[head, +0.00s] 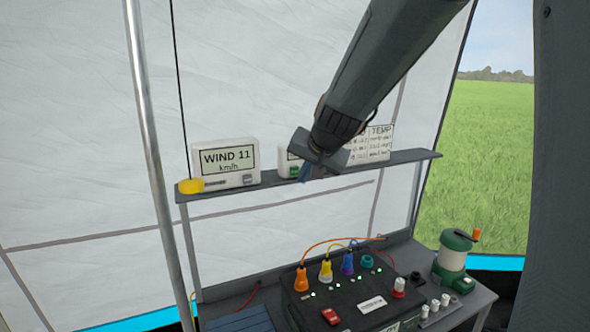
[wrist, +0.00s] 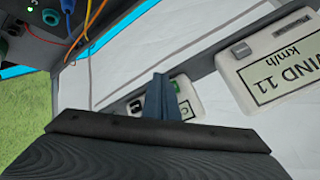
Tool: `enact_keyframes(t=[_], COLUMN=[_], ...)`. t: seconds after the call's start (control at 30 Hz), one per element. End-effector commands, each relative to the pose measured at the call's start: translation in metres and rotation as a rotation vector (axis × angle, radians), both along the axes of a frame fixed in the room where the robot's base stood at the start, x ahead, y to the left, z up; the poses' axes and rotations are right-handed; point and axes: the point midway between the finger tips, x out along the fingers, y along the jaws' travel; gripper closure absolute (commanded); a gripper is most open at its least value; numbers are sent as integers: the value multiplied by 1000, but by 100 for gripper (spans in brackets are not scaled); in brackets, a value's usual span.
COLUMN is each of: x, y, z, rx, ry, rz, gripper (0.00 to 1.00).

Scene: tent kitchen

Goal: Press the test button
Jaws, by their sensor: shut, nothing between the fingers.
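A small white device (head: 283,163) with a green button (head: 294,171) stands on the shelf, partly hidden behind my gripper. The device also shows in the wrist view (wrist: 190,95), with its green button (wrist: 176,86) beside my fingers and part of a display with a "C". I cannot read a "test" label on any button. My gripper (head: 304,176) is shut and empty, in front of the device and just right of the green button in the head view. Its blue-grey fingers (wrist: 157,85) cover the middle of the device in the wrist view. I cannot tell whether they touch it.
A white wind display (head: 227,163) stands left on the shelf (head: 390,160), and a temperature chart (head: 378,143) right. Below is a black panel box (head: 345,298) with coloured plugs, cables and a red switch (head: 330,316), beside a green-and-white lantern (head: 453,255).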

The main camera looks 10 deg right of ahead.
Motion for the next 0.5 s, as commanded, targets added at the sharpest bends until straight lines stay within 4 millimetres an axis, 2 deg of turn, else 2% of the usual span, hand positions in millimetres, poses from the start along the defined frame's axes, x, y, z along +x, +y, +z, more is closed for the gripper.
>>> enact_keyframes(t=[0.2,0.5], x=[13,15], y=[3,3], z=[0,-1], rx=[-1,-1], ry=[0,0], rz=[1,1], gripper=[100,100])
